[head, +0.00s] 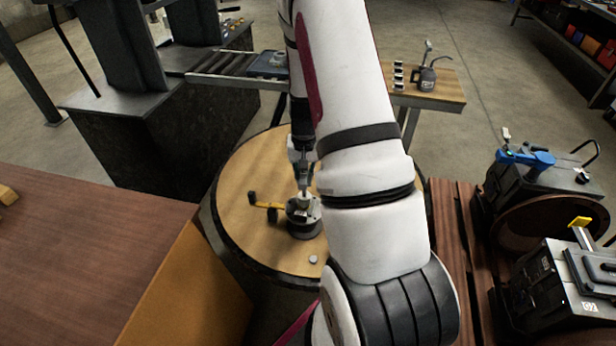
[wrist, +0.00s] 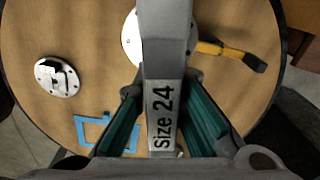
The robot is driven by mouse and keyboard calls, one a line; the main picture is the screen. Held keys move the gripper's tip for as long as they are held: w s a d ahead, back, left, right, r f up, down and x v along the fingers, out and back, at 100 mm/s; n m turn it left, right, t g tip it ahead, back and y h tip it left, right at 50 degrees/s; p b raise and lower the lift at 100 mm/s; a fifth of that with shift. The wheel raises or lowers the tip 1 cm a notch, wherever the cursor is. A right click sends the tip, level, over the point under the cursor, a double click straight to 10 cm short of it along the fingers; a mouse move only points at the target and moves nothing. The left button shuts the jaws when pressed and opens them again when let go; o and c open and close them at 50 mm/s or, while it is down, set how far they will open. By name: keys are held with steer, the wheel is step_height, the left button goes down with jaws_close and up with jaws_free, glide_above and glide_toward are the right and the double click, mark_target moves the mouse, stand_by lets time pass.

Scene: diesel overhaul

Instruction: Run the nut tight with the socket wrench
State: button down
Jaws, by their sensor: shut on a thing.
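My gripper (head: 303,172) is above the round wooden table and points down. In the wrist view its green-padded fingers (wrist: 162,118) are shut on the socket wrench (wrist: 163,60), a grey tool labelled "Size 24". The wrench reaches down over a round metal part (head: 303,226) on the table, which shows as a pale disc (wrist: 130,38) partly behind the wrench. The nut is hidden by the wrench in both views, so I cannot tell whether the socket is seated on it.
A yellow-handled tool (head: 264,205) sticks out left of the metal part. The table also holds a small round flange (wrist: 57,77) and a blue frame (wrist: 88,130). A brown bench (head: 90,240) stands at left. Dark machines (head: 540,185) stand at right.

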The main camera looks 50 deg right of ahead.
steer(key=n+p, duration=0.1)
steer(key=n, duration=0.4)
steer(key=shift+s+d+r+p, duration=0.1)
steer(key=shift+s+p, duration=0.05)
steer(key=shift+p, duration=0.25)
steer(key=n+p, duration=0.1)
steer(key=n, duration=0.3)
steer(key=shift+n, duration=0.4)
steer(key=shift+w, duration=0.25)
steer(key=shift+f, duration=0.2)
